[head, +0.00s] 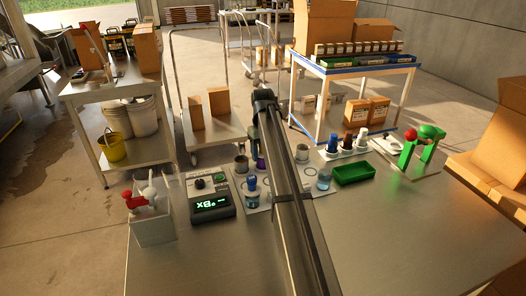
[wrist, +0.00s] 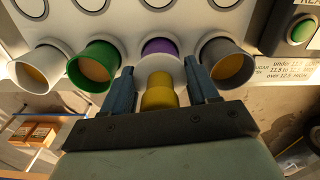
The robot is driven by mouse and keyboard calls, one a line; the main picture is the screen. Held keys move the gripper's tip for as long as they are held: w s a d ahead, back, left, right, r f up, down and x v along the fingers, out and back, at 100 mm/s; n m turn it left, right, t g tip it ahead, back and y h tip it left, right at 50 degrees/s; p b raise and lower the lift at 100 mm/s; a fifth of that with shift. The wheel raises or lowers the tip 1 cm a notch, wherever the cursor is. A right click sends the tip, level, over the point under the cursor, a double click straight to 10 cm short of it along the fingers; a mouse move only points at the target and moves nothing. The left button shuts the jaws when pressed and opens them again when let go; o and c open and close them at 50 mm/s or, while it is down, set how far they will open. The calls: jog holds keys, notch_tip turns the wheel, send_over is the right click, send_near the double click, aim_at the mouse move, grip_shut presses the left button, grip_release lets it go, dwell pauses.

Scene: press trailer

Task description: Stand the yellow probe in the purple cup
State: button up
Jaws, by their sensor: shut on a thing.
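My gripper (wrist: 159,70) is shut on the yellow probe (wrist: 158,92), which sits between the two blue fingers in the wrist view. The purple cup (wrist: 160,47) is just beyond the fingertips, in line with the probe. I cannot tell whether the probe's far end is above the cup or inside it. In the head view the purple cup (head: 261,163) shows at the left edge of my arm. My arm hides most of the gripper there, and the probe does not show.
A green cup (wrist: 93,66) and a grey cup (wrist: 228,66) flank the purple one closely; a white cup (wrist: 34,76) is farther left. A meter (head: 210,198), blue-lidded jar (head: 252,187), green tray (head: 354,173) and bottle rack (head: 347,153) stand nearby. The table's right front is clear.

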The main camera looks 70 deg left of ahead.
jog(key=shift+f, duration=0.25)
jog(key=o, duration=0.8)
jog(key=shift+r, duration=5.45)
jog(key=shift+r, duration=4.55)
